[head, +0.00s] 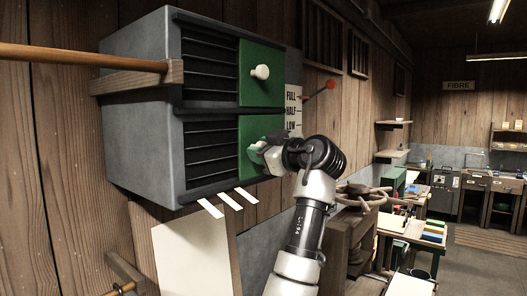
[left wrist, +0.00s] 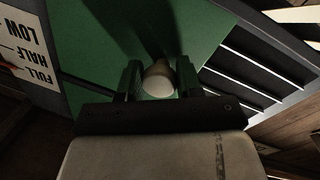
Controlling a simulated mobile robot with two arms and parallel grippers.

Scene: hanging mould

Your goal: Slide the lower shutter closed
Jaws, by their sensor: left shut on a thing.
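The lower shutter (head: 245,142) is a green panel at the right part of the lower half of a grey wall box. Dark louvre slats (head: 210,152) show uncovered to its left. My left gripper (head: 260,154) is at this shutter and hides its knob in the head view. In the left wrist view, the pale round knob (left wrist: 158,82) sits between the two dark fingers of my left gripper (left wrist: 158,88), which is shut on it. The green shutter (left wrist: 205,25) fills the area behind it. My right gripper is not in view.
The upper green shutter (head: 262,88) has a white knob (head: 260,72) and uncovered slats to its left. A FULL/HALF/LOW label (head: 292,110) and an orange-tipped lever (head: 330,85) are right of the box. A wooden pole (head: 80,58) crosses at left. White strips (head: 230,201) hang below.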

